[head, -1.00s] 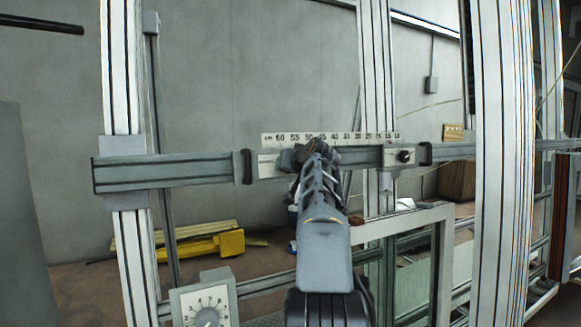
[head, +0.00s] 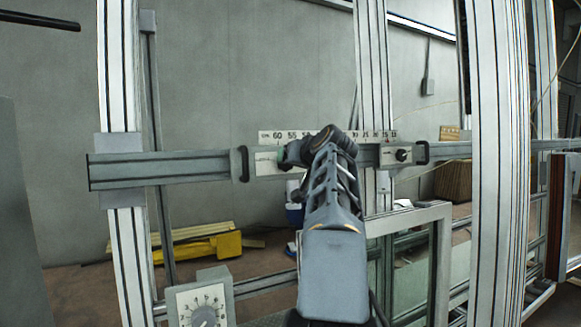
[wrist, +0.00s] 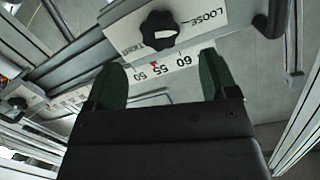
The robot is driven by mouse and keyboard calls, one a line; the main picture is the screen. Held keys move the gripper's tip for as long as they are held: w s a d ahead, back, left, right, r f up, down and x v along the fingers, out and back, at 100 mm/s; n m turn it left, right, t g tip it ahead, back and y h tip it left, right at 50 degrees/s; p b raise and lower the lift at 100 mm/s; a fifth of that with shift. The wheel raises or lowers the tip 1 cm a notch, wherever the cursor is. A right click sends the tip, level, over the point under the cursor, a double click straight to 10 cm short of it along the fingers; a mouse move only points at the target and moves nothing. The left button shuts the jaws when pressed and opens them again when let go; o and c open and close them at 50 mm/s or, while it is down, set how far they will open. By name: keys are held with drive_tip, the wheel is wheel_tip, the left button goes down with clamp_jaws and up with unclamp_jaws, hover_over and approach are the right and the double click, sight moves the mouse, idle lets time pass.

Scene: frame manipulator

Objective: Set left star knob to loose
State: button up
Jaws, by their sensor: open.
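The left star knob (wrist: 158,27) is black and lobed with a white mark. It sits on a white label plate (wrist: 205,14) reading LOOSE at one end, with a partly legible word, apparently TIGHT, at the other. The mark lies roughly crosswise in the wrist view, and I cannot tell its exact setting. My gripper (wrist: 163,70) is open and empty, its two green fingers apart just below the knob in that view, not around it.
A second star knob (head: 402,155) sits on a plate further right on the same rail (head: 160,168). A ruler scale (head: 275,135) runs above the rail. Black handles (head: 242,164) flank the carriage. A numbered dial box (head: 203,300) stands lower left. Upright posts (head: 497,160) stand right.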

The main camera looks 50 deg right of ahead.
drive_tip(key=v, duration=0.7)
drive_tip(key=shift+b, duration=0.3)
drive_tip(key=shift+w+d, duration=0.1)
wheel_tip(320, 180, down, 11)
drive_tip(key=d+m+g, duration=0.2)
drive_tip(key=m+g, duration=0.1)
drive_tip(key=w+a+f+n+g+y+p, duration=0.2)
drive_tip(key=a+f+g+y+p, duration=0.25)
drive_tip(key=a+f, duration=0.8)
drive_tip(key=s+a+f+n+g+p, duration=0.1)
drive_tip(key=s+a+f+n+p, duration=0.1)
drive_tip(key=a, duration=0.6)
drive_tip(key=s+a+f+n+y+p, duration=0.1)
drive_tip(key=s+a+f+n+p, duration=0.1)
drive_tip(key=a+n+p, duration=0.2)
drive_tip(key=s+a+f+n+g+p, duration=0.1)
drive_tip(key=s+a+f+n+p, duration=0.1)
drive_tip(key=a, duration=0.9)
drive_tip(key=shift+s+a+f+n+g+y+p, duration=0.35)
drive_tip(key=shift+s+n+p, duration=0.05)
drive_tip(key=shift+n+p, duration=0.25)
